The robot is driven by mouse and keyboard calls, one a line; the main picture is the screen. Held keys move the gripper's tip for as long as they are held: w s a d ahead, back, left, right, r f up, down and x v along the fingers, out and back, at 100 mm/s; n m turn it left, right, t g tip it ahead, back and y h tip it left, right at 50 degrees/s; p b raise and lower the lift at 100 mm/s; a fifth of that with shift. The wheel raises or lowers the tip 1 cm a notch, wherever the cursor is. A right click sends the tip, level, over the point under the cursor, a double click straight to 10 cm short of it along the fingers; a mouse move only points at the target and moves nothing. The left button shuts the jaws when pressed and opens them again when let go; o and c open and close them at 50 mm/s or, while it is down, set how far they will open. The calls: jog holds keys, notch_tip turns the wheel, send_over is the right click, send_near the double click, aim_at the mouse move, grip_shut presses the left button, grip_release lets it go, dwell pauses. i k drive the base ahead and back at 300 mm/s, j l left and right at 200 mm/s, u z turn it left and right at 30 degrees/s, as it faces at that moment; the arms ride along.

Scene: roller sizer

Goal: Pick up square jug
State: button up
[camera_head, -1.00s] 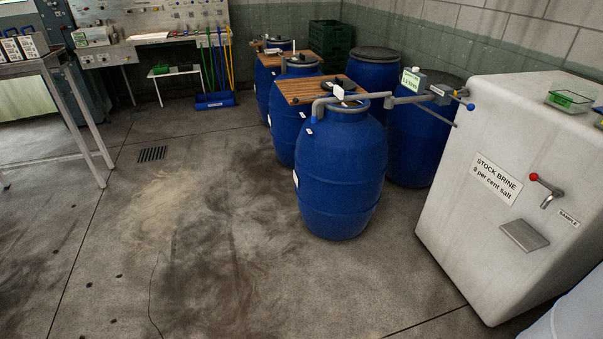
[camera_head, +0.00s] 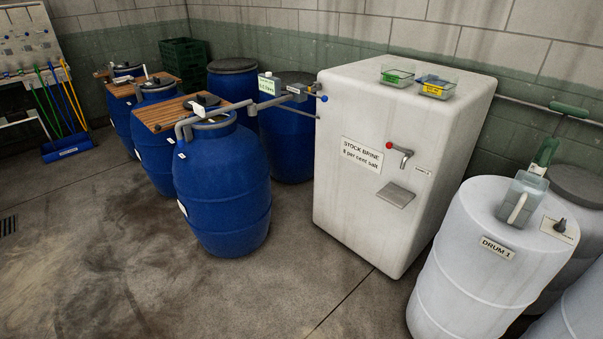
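A clear, greyish square jug with a pale handle (camera_head: 521,199) stands upright on top of the white drum labelled DRUM 1 (camera_head: 480,268), at the right of the head view. It sits behind the drum's label, beside a small plate with a dark knob (camera_head: 560,226). A green-topped item (camera_head: 543,155) shows just behind the jug; I cannot tell whether they touch. My gripper is not in view.
The white STOCK BRINE tank (camera_head: 350,200) with a red-knobbed tap stands left of the drum, with two small trays (camera_head: 398,76) on top. Several blue barrels (camera_head: 222,190) stand further left, joined by grey pipes. Concrete floor (camera_head: 120,270) is clear at front left.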

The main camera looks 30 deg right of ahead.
aim_at(526, 190)
jog(key=i+z, duration=0.1)
jog(key=z, duration=0.7)
jog(key=i+j+z, duration=0.2)
jog(key=z, duration=0.15)
jog(key=i+j+z, duration=0.2)
jog(key=z, duration=0.15)
jog(key=i+j+z, duration=0.15)
jog(key=j+z, duration=0.2)
